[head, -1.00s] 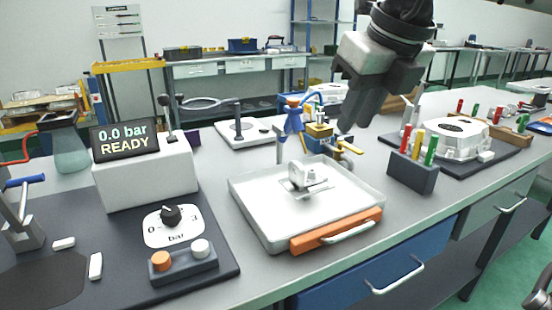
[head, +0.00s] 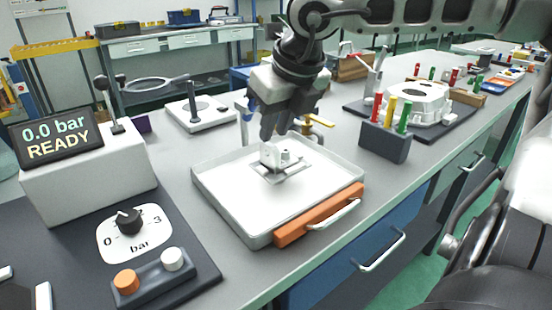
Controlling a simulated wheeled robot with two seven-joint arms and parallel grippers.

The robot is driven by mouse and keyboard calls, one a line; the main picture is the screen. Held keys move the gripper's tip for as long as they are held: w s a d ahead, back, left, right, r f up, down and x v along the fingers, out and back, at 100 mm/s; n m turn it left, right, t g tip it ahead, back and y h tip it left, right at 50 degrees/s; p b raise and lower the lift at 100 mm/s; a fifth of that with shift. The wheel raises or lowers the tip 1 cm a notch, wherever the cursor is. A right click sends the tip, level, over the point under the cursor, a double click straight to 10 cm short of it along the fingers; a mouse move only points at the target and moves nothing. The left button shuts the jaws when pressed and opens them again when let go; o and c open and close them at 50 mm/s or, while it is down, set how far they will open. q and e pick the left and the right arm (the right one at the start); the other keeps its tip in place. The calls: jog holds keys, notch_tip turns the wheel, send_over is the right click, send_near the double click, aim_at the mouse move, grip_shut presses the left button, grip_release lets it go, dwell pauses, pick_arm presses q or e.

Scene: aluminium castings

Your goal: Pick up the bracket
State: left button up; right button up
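The bracket (head: 288,170), a small light-grey metal casting with a flat base and a raised block, lies in a white tray (head: 221,200) with an orange front grip. My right gripper (head: 277,138) points down from above, its dark fingers just over the bracket's raised part. The fingers look apart, with nothing held between them; the fingertips overlap the bracket's top edge in the picture, so I cannot tell whether they touch it. My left gripper is not in view.
A pressure unit (head: 90,175) with a display and dial stands at left. A dark block with coloured pegs (head: 385,142) stands right of the tray, and a white casting (head: 415,103) lies behind it. A yellow-handled fitting (head: 318,121) is close behind the gripper.

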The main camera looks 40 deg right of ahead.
aim_at(270, 144)
jog(key=x, duration=0.5)
jog(key=shift+s+a+f, duration=0.1)
jog(key=shift+a+f, duration=0.05)
jog(key=shift+f, duration=0.1)
grip_shut()
jog(key=shift+r, duration=0.15)
